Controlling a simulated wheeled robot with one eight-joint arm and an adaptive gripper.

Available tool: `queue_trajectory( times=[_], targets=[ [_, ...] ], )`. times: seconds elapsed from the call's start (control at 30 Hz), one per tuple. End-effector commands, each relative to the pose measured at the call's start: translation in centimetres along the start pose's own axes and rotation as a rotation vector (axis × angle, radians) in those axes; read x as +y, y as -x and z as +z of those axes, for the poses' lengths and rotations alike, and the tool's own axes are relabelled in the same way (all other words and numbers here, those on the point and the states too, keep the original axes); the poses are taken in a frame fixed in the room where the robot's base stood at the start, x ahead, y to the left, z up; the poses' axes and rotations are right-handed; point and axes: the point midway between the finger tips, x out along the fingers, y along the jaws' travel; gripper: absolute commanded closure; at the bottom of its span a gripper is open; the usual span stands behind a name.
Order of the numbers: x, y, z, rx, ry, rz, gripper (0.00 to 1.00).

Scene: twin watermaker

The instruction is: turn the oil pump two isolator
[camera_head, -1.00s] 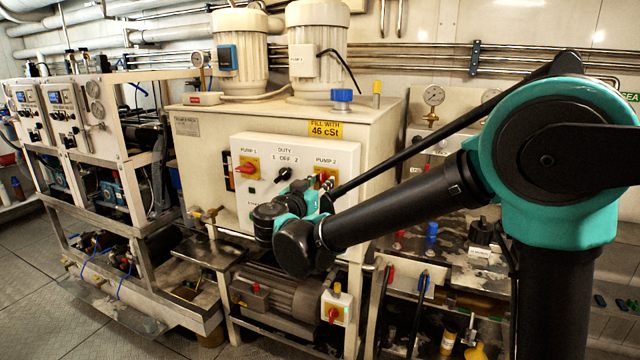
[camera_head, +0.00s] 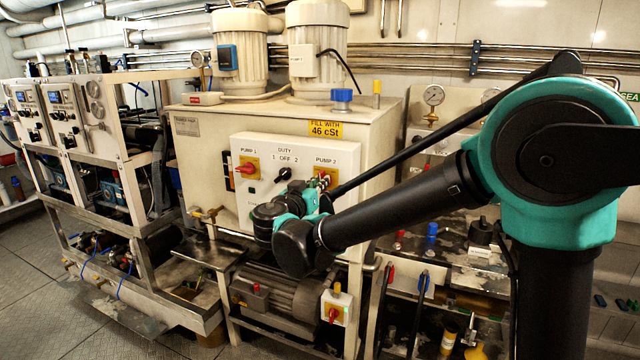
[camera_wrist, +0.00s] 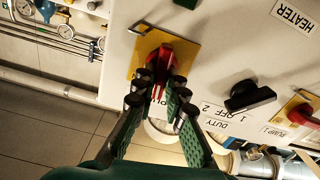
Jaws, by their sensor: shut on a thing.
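The oil pump two isolator is a red rotary handle (camera_wrist: 158,58) on a yellow plate (camera_wrist: 188,52) on the white control panel. In the wrist view, which shows the panel upside down, my gripper (camera_wrist: 157,88) has one finger on each side of the handle and is shut on it. The handle's outer end lies between the fingers and is partly hidden. In the head view my gripper (camera_head: 322,184) is at the panel just below the PUMP 2 label (camera_head: 326,161), and it covers most of this isolator.
The red PUMP 1 isolator (camera_head: 246,168) and the black duty switch (camera_head: 284,174) sit left of it on the same panel (camera_head: 262,205). A motor with a red and yellow switch (camera_head: 333,313) is below my wrist. A brass valve (camera_head: 208,214) stands at the left.

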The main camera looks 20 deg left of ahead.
Motion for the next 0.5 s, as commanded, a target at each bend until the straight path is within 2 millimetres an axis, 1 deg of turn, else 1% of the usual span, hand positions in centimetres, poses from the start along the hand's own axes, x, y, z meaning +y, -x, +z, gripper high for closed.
queue_trajectory(
  times=[0.5],
  targets=[
    [-0.40, 0.04, 0.11, 0.000, 0.461, -0.001, 1.00]
  ],
)
